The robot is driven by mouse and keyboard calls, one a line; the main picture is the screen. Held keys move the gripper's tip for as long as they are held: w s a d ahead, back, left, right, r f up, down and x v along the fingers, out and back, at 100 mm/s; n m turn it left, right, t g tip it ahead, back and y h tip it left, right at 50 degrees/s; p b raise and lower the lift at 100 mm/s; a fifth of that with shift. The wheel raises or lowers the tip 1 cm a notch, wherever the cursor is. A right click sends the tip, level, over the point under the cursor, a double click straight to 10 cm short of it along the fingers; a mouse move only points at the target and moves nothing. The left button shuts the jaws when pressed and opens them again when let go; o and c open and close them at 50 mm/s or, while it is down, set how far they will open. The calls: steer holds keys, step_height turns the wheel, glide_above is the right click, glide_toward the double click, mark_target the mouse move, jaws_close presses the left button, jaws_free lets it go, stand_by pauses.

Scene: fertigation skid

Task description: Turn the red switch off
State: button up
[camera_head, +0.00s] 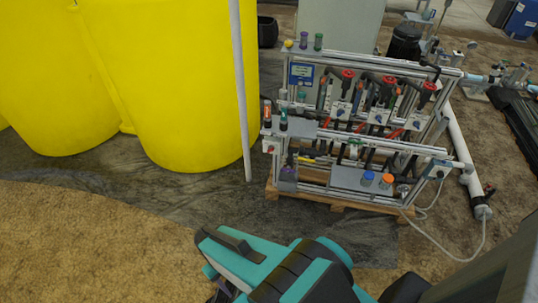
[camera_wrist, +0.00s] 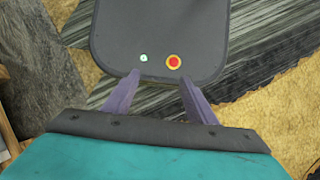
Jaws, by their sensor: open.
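A small pale box with a red part, which looks like the red switch (camera_head: 270,147), sits at the left end of the skid's lower front rail in the head view. It is too small there to tell its position. My gripper (camera_wrist: 160,85) is open and empty in the wrist view, its two purple-grey fingers apart. In the head view my teal arm is at the bottom centre, in front of the skid and well apart from it. The switch does not show in the wrist view.
The metal-framed skid (camera_head: 345,190) stands on a wooden pallet (camera_head: 330,200), with several red-topped valves (camera_head: 388,80) and pipes. Large yellow tanks (camera_head: 180,90) and a grey post (camera_head: 241,90) stand to its left. A cable (camera_head: 465,259) lies at right. The floor in front is clear.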

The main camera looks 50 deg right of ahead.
steer(key=w+d+f+m+t+y+b, duration=0.1)
steer(key=w+f+m+t+b, duration=0.3)
steer(key=w, duration=0.4)
steer(key=w+f+m+t+b, duration=0.3)
steer(key=w+f+m+b, duration=0.15)
steer(key=w, duration=0.45)
steer(key=w+d+m+t+h+b, duration=0.2)
steer(key=w+d+m+t+b, duration=0.5)
steer(key=w+d, duration=0.45)
steer(key=w+d+r+m+t+h+b, duration=0.25)
steer(key=w+d+m+b, duration=0.2)
steer(key=d+m, duration=0.25)
steer(key=s+d+r+m+h+b, duration=0.2)
steer(key=d+r+m+h, duration=0.1)
steer(key=d, duration=0.4)
steer(key=s+d+r+m+g+h+b, duration=0.1)
steer(key=s+d+r+m+h+b, duration=0.1)
steer(key=d+m+h, duration=0.3)
steer(key=s+d+r+m+h+b, duration=0.2)
steer(key=d+r+m+h+b, duration=0.1)
steer(key=d+m, duration=0.5)
steer(key=shift+d+r+g+h+b, duration=0.4)
steer(key=shift+d+b, duration=0.25)
steer(key=shift+d, duration=0.5)
steer(key=shift+w+d+f+b, duration=0.1)
steer(key=shift+b, duration=0.2)
